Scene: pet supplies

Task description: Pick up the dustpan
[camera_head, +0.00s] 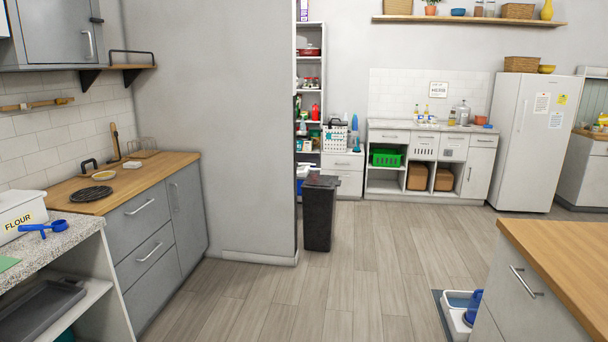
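I cannot make out a dustpan for certain in the head view. A small blue scoop-like object (42,228) with a handle lies on the speckled counter at the left edge, but I cannot tell that it is a dustpan. Neither of my grippers shows in this view.
A black bin (319,215) stands on the floor by the end of the grey wall. A wooden-topped counter (560,262) fills the right foreground, with a blue-and-white item (459,312) on a dark mat beside it. A white fridge (524,140) stands behind. The middle floor is clear.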

